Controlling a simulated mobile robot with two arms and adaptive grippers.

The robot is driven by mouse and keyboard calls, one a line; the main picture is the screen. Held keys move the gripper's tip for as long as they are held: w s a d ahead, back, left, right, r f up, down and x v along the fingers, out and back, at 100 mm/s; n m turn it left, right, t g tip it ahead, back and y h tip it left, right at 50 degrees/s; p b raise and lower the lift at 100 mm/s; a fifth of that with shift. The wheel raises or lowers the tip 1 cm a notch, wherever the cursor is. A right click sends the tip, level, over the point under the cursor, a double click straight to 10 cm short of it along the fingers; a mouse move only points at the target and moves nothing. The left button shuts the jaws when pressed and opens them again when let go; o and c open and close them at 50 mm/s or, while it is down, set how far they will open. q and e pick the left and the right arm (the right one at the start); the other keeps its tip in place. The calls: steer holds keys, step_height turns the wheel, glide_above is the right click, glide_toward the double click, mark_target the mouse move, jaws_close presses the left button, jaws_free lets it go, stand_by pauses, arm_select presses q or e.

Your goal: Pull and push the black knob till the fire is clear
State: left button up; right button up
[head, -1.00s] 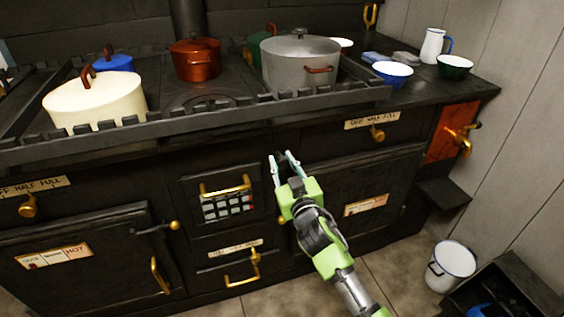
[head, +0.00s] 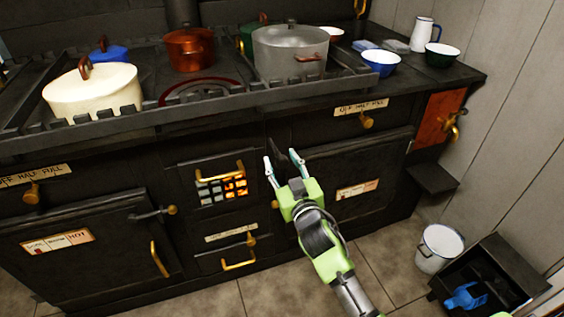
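The black stove front has a small fire grate (head: 222,190) in its middle. Orange glow shows through its right and lower openings, while those on the left look grey. My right gripper (head: 280,156) is in front of the stove, just right of the grate. Its two fingers point up and are apart. A dark piece that may be the black knob (head: 279,152) shows between the fingertips against the dark stove. I cannot tell whether the fingers touch it. My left gripper is out of view.
Brass dial knobs (head: 367,122) and oven doors (head: 350,180) flank the grate. Pots, including a grey one (head: 290,52), stand on the stove top behind a rail. A white bucket (head: 438,248) and a black box (head: 490,272) stand on the floor at right. Floor in front is clear.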

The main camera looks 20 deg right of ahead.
steer(key=s, duration=1.2)
steer(key=shift+a, duration=0.1)
